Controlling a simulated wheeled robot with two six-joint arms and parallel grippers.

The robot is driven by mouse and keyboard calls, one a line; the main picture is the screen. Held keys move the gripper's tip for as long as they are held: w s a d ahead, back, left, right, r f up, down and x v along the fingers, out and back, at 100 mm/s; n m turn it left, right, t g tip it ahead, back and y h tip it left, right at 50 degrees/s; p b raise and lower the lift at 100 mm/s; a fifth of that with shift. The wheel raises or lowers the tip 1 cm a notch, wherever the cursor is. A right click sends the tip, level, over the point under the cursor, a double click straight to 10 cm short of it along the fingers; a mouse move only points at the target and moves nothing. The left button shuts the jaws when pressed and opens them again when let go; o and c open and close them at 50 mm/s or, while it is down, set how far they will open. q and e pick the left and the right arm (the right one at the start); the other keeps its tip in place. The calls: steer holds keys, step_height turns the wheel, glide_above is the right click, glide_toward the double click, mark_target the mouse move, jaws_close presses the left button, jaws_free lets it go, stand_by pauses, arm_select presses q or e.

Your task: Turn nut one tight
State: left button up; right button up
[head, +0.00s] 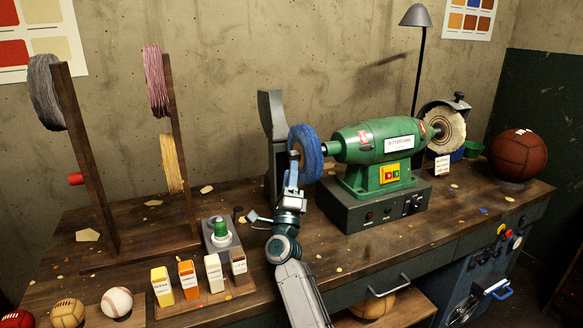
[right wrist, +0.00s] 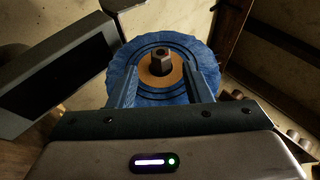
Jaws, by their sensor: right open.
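The nut (right wrist: 163,55) is a dark hex nut on the shaft end at the centre of a blue buffing wheel (right wrist: 150,93), with a tan disc (right wrist: 162,74) behind it. The wheel (head: 309,149) is on the left end of the green polishing machine (head: 379,141). My right gripper (head: 293,170) is in front of the wheel's outer face. In the right wrist view its fingers (right wrist: 163,80) are open, one on each side of the nut, with gaps between. Contact with the nut cannot be seen. My left gripper is not in view.
A dark upright guard (head: 272,130) stands close to the wheel's left. A brown ball (head: 517,155) is at the right. The bench front right of my arm is mostly clear.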

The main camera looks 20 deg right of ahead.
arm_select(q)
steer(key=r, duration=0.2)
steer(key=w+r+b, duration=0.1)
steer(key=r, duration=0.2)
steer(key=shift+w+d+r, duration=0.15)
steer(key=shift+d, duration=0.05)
arm_select(e)
steer(key=v, duration=0.6)
steer(key=shift+s+f, duration=0.15)
steer(key=shift+f, duration=0.05)
steer(key=shift+a, duration=0.1)
